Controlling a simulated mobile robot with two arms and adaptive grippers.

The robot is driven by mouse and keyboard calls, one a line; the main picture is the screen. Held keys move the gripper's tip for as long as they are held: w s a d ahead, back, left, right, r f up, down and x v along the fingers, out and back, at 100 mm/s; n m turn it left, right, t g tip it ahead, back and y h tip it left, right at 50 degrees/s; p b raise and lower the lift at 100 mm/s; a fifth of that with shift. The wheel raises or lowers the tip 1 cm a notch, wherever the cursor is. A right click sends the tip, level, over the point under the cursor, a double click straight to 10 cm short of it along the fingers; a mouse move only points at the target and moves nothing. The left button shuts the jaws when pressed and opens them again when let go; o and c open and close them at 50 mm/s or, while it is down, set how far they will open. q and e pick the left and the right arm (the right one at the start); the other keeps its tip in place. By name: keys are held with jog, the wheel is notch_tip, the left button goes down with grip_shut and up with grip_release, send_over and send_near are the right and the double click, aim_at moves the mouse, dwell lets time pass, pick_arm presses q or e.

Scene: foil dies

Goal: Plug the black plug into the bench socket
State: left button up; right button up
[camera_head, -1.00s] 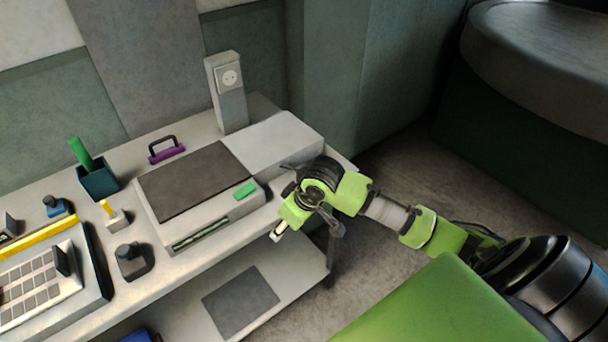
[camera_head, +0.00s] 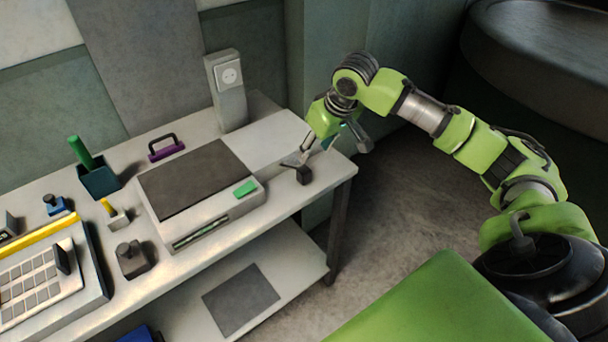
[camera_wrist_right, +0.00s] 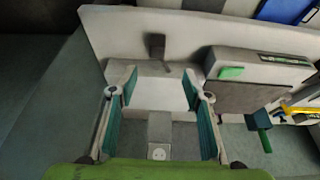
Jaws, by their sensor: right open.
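The black plug (camera_head: 304,175) is a small dark block on the bench top near its front right edge. It also shows in the right wrist view (camera_wrist_right: 157,44), beyond the fingertips. My right gripper (camera_head: 297,160) is close above and behind the plug in the head view and partly overlaps it. In the right wrist view its two teal-padded fingers (camera_wrist_right: 158,82) stand wide apart with nothing between them. The bench socket (camera_head: 230,76) is a white outlet on a grey post at the back of the bench; it shows at the bottom of the wrist view (camera_wrist_right: 158,153). My left gripper is not in view.
A grey machine with a dark top (camera_head: 196,180) and a green block (camera_head: 244,189) stands left of the plug. A purple-handled item (camera_head: 166,149) and a dark cup with a green rod (camera_head: 98,180) are farther left. Bare bench (camera_head: 275,140) lies before the socket post.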

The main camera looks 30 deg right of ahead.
aim_at(304, 169)
jog(key=p+x, duration=0.1)
jog(key=x, duration=0.7)
jog(key=shift+f, duration=0.15)
jog(key=x, duration=0.1)
jog(key=p+x, duration=0.1)
jog(key=x, duration=0.2)
jog(key=shift+w+d+f, duration=0.15)
jog(key=shift+w+d, duration=0.1)
jog(key=shift+w+f, duration=0.15)
jog(key=shift+f, duration=0.25)
jog(key=c, duration=1.1)
